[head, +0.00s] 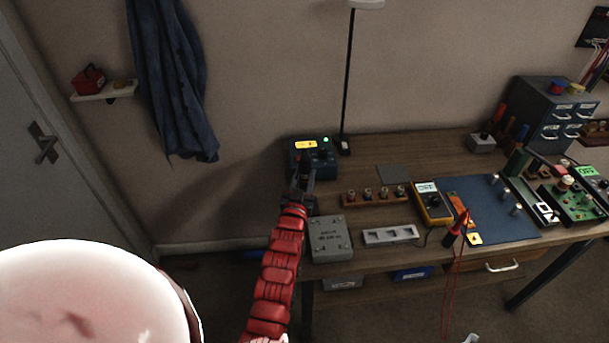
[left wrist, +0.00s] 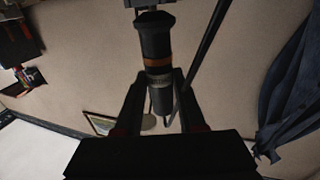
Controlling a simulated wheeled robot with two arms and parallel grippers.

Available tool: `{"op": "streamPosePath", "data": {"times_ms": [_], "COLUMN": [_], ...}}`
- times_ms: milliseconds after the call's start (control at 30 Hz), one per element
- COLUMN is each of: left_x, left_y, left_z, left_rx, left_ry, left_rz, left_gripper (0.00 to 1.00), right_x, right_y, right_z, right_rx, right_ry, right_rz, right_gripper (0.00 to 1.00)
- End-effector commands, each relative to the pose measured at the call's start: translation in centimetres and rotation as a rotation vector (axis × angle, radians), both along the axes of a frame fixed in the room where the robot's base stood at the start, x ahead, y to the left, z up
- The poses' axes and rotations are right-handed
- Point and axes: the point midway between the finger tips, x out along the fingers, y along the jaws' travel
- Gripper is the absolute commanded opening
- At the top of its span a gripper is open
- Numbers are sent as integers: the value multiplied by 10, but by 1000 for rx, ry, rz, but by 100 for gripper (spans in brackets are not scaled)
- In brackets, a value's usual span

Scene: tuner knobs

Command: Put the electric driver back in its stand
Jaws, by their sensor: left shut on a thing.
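My left gripper (head: 303,174) is at the left end of the workbench, in front of the blue box with a yellow display (head: 303,145). In the left wrist view the left gripper (left wrist: 160,105) is shut on the electric driver (left wrist: 155,45), a dark cylinder with an orange band and a narrower grey end between the fingers. In the head view the driver is too dark and small to make out at the gripper. I cannot tell which object is its stand. My right gripper is not in view.
The wooden bench (head: 365,160) holds a wooden rack of knobs (head: 375,197), a grey metal box (head: 330,240), a pale tray (head: 390,234), a yellow multimeter (head: 431,203) and a blue mat (head: 480,215).

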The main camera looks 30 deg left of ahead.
Motion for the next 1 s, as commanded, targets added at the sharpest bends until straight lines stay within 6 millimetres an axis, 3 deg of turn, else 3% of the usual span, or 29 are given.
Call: {"op": "streamPosePath", "data": {"times_ms": [367, 400, 567, 867, 1000], "left_x": [0, 0, 0, -1, -10], "left_y": [0, 0, 0, 0, -3], "left_z": [-6, -6, -7, -8, -12], "left_rx": [1, 1, 0, 0, -1], "left_ry": [-2, -2, 0, 1, 4], "left_rz": [0, 0, 0, 0, 0], "left_gripper": [0, 46, 74, 74, 74], "right_x": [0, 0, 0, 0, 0], "right_y": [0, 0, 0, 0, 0], "right_z": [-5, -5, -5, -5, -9], "right_rx": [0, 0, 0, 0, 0], "right_ry": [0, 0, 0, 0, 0], "right_rz": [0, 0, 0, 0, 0], "right_gripper": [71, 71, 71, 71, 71]}}
